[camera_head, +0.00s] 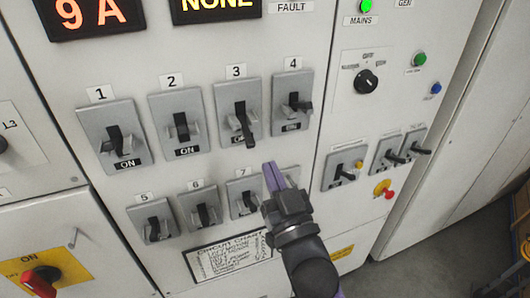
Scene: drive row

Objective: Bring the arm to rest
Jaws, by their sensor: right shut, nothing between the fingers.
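My right gripper (273,177) shows in the head view in front of the panel, its arm coming up from the bottom edge. Its purple fingers are shut with nothing between them. The fingertips are just below the breaker switch numbered 3 (243,122) and right of switch 7 (245,200). The gripper hides the breaker right of 7 in part. I cannot tell whether the fingertips touch the panel. My left gripper is not in view.
Breakers 1 (122,143), 2 (181,126) and 4 (292,104) sit in the upper row. Displays read "9 A" (90,14) and "NONE" (216,6). A black rotary knob (366,82), a red knob (389,194) and a red-handled switch (40,281) protrude. Floor shows at right.

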